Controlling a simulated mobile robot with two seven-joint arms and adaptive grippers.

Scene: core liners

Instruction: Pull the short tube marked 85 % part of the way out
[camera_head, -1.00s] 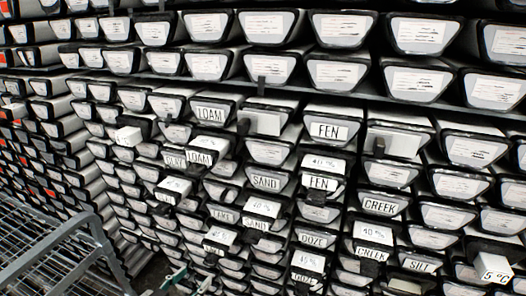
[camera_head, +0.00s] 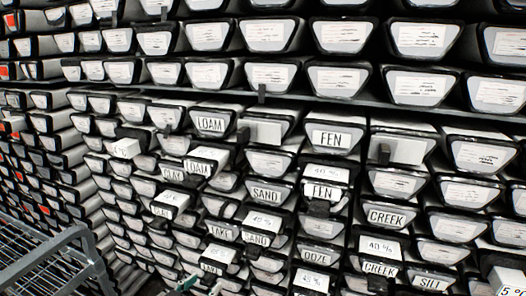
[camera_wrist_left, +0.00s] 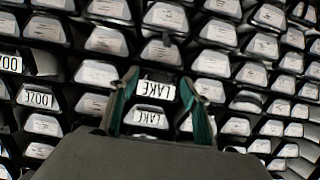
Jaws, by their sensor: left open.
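I cannot read an 85 % mark on any tube. Short white-topped tubes jut from the wall of tubes in the head view. One has a pale top (camera_head: 219,253) whose mark is too small to read; the face under it seems to say LAKE (camera_head: 210,268). Others read 40 %, such as the one above SAND (camera_head: 263,221). My left gripper (camera_head: 203,285) shows only as greenish finger parts at the bottom edge. In the left wrist view its open fingers (camera_wrist_left: 160,80) stand either side of a tube face marked LAKE (camera_wrist_left: 155,91), upside down; contact is unclear. My right gripper is out of view.
Dark-rimmed tube ends fill the wall in close rows. A grey wire trolley (camera_head: 50,265) stands at the lower left. A tube marked 5 °C (camera_head: 508,282) juts out at the lower right. Other jutting tubes surround the LAKE one; gaps are narrow.

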